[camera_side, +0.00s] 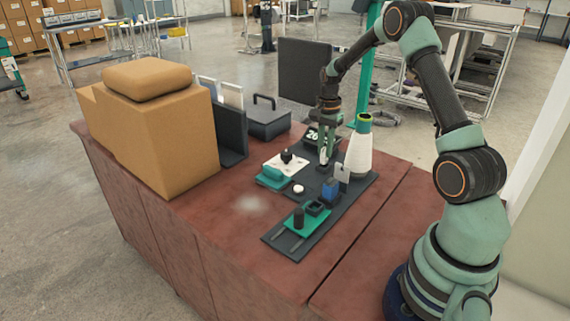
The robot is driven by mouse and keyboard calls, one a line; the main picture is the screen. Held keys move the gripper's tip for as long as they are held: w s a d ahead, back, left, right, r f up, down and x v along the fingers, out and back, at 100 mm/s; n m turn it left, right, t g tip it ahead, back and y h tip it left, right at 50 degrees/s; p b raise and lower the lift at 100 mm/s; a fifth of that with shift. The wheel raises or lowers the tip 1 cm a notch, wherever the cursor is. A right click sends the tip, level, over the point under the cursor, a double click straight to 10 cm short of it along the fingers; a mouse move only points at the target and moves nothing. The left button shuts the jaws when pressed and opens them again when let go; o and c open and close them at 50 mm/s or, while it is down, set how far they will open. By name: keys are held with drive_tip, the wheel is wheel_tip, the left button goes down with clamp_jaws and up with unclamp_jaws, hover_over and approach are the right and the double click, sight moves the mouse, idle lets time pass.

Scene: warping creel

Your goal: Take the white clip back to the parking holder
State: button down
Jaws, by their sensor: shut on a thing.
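My gripper (326,148) points down over the dark mat, just left of the white yarn cone. It is shut on a small white piece (323,157), which looks like the white clip. The fingers hide part of it. I cannot tell whether its lower end touches anything. The parking holder is hard to single out at this size. A green base (308,219) near the front of the mat bears a black cylinder (299,217) and a dark square holder (317,207).
The white cone (360,152) stands close right of my gripper. A blue block (330,189), a pale upright plate (342,173) and a teal piece (272,177) are nearby. A cardboard box (155,135) fills the left. The reddish tabletop (215,225) at front left is clear.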

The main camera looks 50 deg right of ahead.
drive_tip(key=shift+f, duration=1)
idle(0.4)
drive_tip(key=shift+c, duration=2.3)
unclamp_jaws()
drive_tip(key=shift+r, duration=3.5)
drive_tip(key=shift+r, duration=0.1)
wheel_tip(320, 180, up, 12)
drive_tip(key=a+r+n+t, duration=0.1)
drive_tip(key=a+r+n, duration=0.3)
drive_tip(key=a, duration=0.4)
drive_tip(key=s+a+f+n+t, duration=0.1)
drive_tip(key=s+a+n+t, duration=0.1)
drive_tip(key=s+a+n, duration=0.4)
drive_tip(key=s+a+f+n+t, duration=0.1)
drive_tip(key=s+a+n, duration=0.5)
drive_tip(key=a, duration=0.6)
drive_tip(key=shift+s+n+t, duration=0.25)
drive_tip(key=shift+n+t, duration=0.55)
drive_tip(key=shift+n, duration=0.2)
